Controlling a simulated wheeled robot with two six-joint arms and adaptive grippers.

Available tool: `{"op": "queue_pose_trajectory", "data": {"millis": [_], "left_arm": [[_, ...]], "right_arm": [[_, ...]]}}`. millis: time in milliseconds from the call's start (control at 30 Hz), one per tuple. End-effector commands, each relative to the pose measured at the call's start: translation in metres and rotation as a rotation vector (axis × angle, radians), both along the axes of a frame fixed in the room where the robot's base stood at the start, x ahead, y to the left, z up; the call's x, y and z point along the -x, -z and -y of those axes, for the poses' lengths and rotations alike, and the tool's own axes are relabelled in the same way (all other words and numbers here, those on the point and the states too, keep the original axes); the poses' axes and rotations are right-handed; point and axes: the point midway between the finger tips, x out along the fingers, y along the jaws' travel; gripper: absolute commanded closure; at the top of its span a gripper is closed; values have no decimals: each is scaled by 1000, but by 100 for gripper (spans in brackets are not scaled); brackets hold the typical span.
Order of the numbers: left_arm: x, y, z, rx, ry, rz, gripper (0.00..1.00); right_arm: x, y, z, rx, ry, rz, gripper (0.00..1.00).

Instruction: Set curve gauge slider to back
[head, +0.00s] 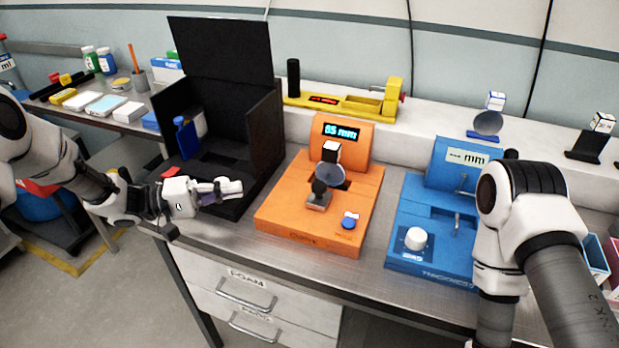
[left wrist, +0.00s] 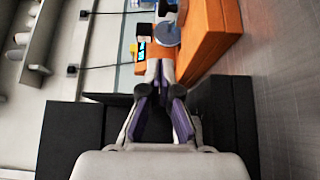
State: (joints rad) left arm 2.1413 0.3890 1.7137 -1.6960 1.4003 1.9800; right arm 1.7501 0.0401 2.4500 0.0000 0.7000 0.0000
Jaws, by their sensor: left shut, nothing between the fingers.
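The orange gauge (head: 275,215) stands on the bench at mid-view, with a lit display (head: 341,132) reading "05 mm". A grey round lens (head: 330,176) stands over its deck beside a dark post on a small grey block (head: 319,200). I cannot tell which part is the slider. The gauge also shows in the left wrist view (left wrist: 215,38), with the lens (left wrist: 167,34) ahead of the fingers. My left gripper (head: 236,188) is shut and empty, left of the gauge and in front of the black box. My right gripper is out of view.
An open black box (head: 265,140) stands close left of the gauge. A blue device (head: 432,220) with a white knob stands to its right, near my right arm. A yellow device (head: 345,103) sits on the shelf behind. The bench's front edge is close.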

Motion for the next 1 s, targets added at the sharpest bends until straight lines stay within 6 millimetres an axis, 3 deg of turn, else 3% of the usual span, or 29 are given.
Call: {"op": "queue_pose_trajectory", "data": {"millis": [600,800,1000], "left_arm": [[-37,0,131,-3,4,-1,100],[-45,0,155,-2,1,0,100],[-46,1,158,-1,-1,0,100]], "right_arm": [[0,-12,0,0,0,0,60],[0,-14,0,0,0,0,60],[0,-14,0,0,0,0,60]]}}
